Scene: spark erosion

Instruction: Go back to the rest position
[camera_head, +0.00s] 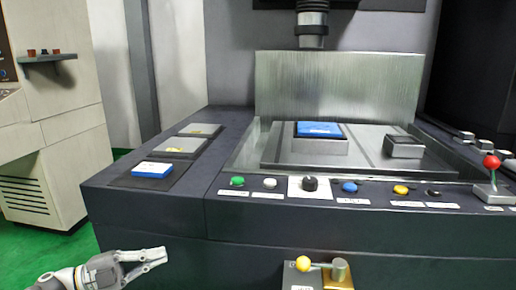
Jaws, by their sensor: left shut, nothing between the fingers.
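My left gripper (154,262) is in the lower left of the head view, in front of the dark machine's front face and below its top edge. Its fingers are shut and hold nothing. My right gripper is not in view. The spark erosion machine (150,215) fills the middle and right. A blue and white block (152,169) lies on the near pad at the left of its top. Another blue-topped block (319,129) sits on the work table inside the machine.
Push buttons, including a green one (237,181), line the front edge. A red-knobbed lever (491,162) stands at the right. A yellow-knobbed handle (303,264) juts from the front face. A beige cabinet (50,140) stands left, with open green floor (50,252) before it.

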